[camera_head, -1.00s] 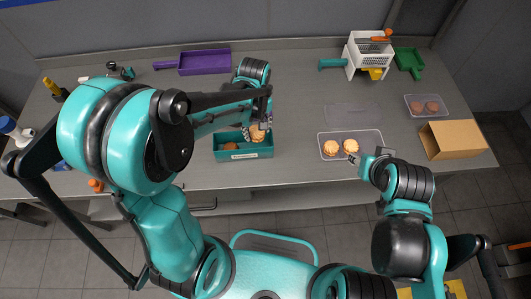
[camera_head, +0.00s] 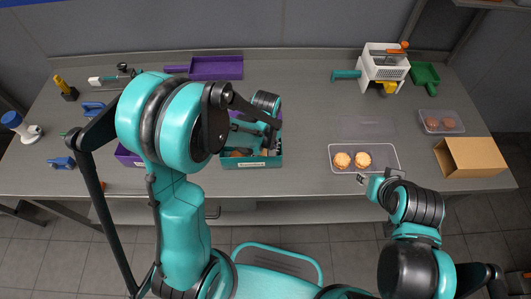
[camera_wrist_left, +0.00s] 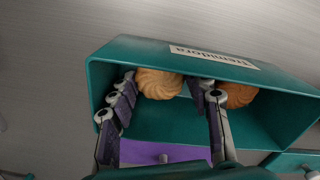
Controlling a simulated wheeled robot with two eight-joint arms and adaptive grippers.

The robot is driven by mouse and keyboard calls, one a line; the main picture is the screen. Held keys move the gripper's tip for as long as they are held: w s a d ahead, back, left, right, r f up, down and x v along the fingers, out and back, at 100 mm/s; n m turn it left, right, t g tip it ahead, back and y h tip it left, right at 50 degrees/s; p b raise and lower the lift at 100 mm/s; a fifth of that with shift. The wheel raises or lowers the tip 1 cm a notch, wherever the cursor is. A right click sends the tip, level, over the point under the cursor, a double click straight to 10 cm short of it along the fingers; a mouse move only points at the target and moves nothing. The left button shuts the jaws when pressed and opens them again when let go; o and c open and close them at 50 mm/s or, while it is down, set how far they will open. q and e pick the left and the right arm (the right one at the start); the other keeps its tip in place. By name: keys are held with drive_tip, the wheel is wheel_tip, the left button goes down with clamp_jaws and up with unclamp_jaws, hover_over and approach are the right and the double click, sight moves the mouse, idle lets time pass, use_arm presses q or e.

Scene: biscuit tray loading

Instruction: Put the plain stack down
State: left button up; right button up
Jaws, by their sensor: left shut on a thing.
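The teal box (camera_head: 252,163) stands near the front edge of the table, and its label reads "Tremidora" in the left wrist view (camera_wrist_left: 285,82). My left gripper (camera_head: 262,140) reaches down into it. In the left wrist view, my left gripper (camera_wrist_left: 165,100) is shut on a pale ridged biscuit stack (camera_wrist_left: 157,85), against the labelled wall. A browner biscuit (camera_wrist_left: 240,96) lies in the box beside the right finger. The stack's underside is hidden, so I cannot tell whether it touches the floor. My right gripper (camera_head: 374,181) hovers near the clear tray's front edge; its opening is unclear.
A clear tray (camera_head: 390,168) holds two pale biscuits, with a flat clear sheet behind it. Another clear tray (camera_head: 455,115) holds dark biscuits, near an open cardboard box (camera_head: 472,157).

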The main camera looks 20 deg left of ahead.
use_arm(q)
drive_tip(key=o, duration=0.4)
drive_tip(key=shift+f, duration=0.1)
drive_tip(key=shift+o, duration=0.2)
drive_tip(key=shift+r+p, duration=0.35)
drive_tip(key=shift+r, duration=0.15)
wheel_tip(320, 180, up, 11)
drive_tip(key=p, duration=0.4)
drive_tip(key=s+a+r+m+t, duration=0.4)
drive_tip(key=s+r+m+t, duration=0.3)
drive_tip(key=s+r+m, duration=0.1)
drive_tip(key=shift+s+a+r, duration=0.35)
drive_tip(key=shift+s+r, duration=0.55)
drive_tip(key=shift+s, duration=0.25)
